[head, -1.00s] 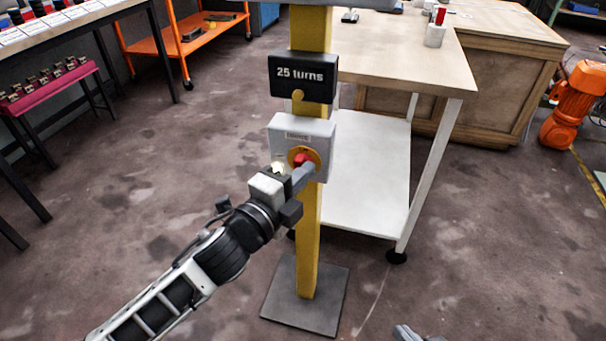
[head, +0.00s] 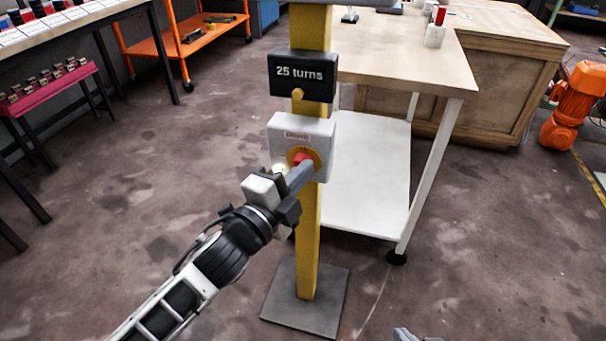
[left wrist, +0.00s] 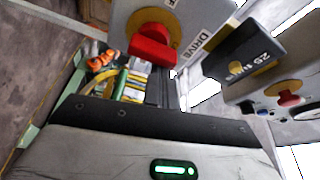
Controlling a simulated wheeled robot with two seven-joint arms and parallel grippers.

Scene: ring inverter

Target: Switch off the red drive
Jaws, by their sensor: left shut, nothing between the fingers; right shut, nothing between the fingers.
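The red rotary knob (head: 301,157) sits on a yellow disc on the front of a grey switch box (head: 318,130) labelled DRIVE. The box is fixed to a yellow post. In the left wrist view the red knob (left wrist: 153,47) is at top centre, with the DRIVE label beside it. My left gripper (head: 303,175) is shut, its fingertips at the knob's lower side and partly covering it. I cannot tell whether they touch it. A pale round spot (head: 279,169) shows at the box's lower left. My right gripper (head: 404,334) only peeks in at the bottom edge.
A black box (head: 303,76) reading "25 turns", with a small brass knob, is above on the yellow post (head: 308,240). A wooden-topped table (head: 400,62) with a white lower shelf stands behind right. A dark base plate (head: 290,305) lies on the floor.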

